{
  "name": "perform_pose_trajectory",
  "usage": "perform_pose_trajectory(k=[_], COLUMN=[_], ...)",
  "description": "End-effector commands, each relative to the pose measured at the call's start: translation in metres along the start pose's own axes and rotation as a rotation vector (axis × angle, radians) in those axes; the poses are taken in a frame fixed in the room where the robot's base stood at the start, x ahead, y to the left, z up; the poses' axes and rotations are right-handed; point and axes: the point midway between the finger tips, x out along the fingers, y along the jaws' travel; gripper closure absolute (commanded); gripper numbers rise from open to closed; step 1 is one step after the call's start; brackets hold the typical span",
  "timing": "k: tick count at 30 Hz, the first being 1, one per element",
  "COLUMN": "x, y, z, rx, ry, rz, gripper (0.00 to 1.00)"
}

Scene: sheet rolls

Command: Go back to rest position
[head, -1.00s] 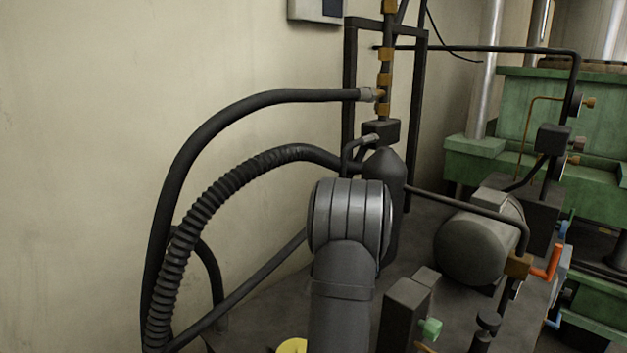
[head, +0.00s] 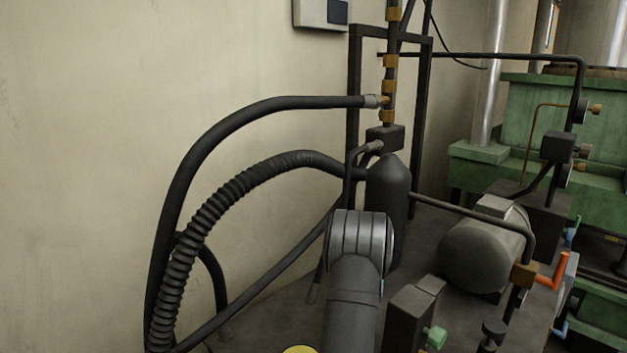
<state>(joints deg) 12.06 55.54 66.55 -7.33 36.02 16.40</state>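In the head view a grey arm joint and link of mine stand at the lower middle, in front of a dark upright cylinder. My gripper does not show in this view, so its opening and anything in it are hidden. No sheet rolls show.
A black hose (head: 255,115) and a ribbed hose (head: 205,220) arch left of my arm. A dark cylinder (head: 389,185) stands close behind it. A motor (head: 482,255) and an orange handle (head: 555,270) are at right. Green machinery (head: 535,115) stands behind. The wall at left is bare.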

Motion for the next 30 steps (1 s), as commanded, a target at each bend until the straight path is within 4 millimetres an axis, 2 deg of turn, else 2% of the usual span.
perform_pose_trajectory(k=[6, 11, 30], x=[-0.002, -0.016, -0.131], y=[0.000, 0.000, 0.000], z=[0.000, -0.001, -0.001], rx=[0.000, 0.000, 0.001], ry=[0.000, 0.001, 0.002], rz=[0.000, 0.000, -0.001], gripper=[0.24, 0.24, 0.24])
